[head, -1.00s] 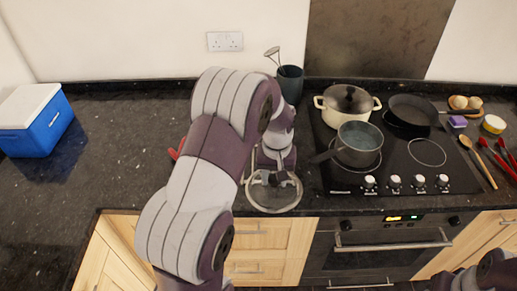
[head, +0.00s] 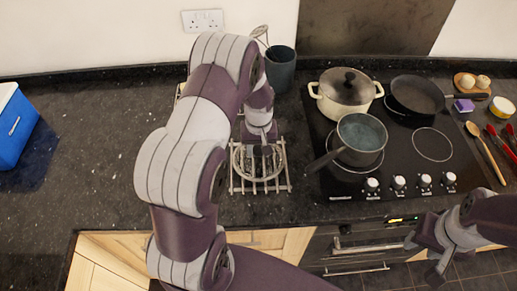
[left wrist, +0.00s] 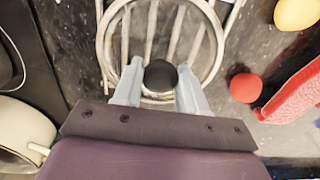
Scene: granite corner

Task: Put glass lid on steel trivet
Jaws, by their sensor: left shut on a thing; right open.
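The glass lid (head: 240,161) is a clear disc with a pale rim and a black knob (left wrist: 160,76). My left gripper (head: 263,150) is shut on the knob, its fingers on either side of it in the left wrist view (left wrist: 159,92). The steel trivet (head: 262,188) is a rack of pale bars on the counter. The lid lies flat over it, and bars show through the glass. I cannot tell whether lid and trivet touch. My right gripper (head: 424,258) is open and empty, low at the right in front of the oven.
Right of the trivet, the hob carries a grey saucepan (head: 361,139), a cream pot (head: 335,106) and a black frying pan (head: 417,94). A grey utensil pot (head: 281,68) stands behind. A red object (left wrist: 296,94) shows in the left wrist view. The left counter is mostly clear.

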